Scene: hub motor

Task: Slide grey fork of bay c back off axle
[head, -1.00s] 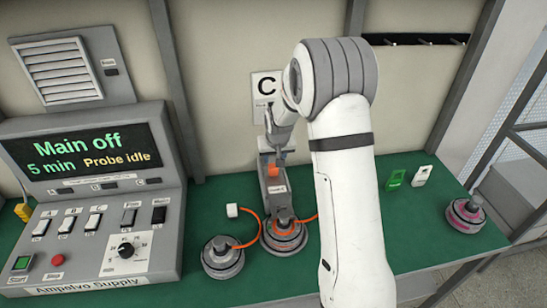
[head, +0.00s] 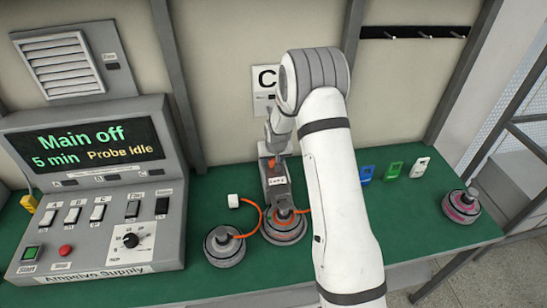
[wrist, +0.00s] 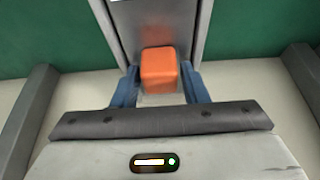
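The grey fork (head: 279,194) of bay C stands on the green bench below the C sign (head: 264,80), its front end at the orange-ringed hub motor (head: 284,228). An orange block (head: 271,162) sits on the fork's rear part. My gripper (head: 272,150) is over this block, partly hidden by the arm. In the wrist view the orange block (wrist: 159,70) lies between the two blue fingertips (wrist: 159,74), with a narrow gap seeming to show on each side. The gripper looks open around it. The axle itself is hard to make out.
A second hub (head: 224,246) stands left of the bay C hub, with a white connector (head: 233,201) and orange cable nearby. The control panel (head: 90,205) is at left. Blue (head: 366,173), green (head: 393,170) and white (head: 420,167) tags and a pink hub (head: 461,206) are at right.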

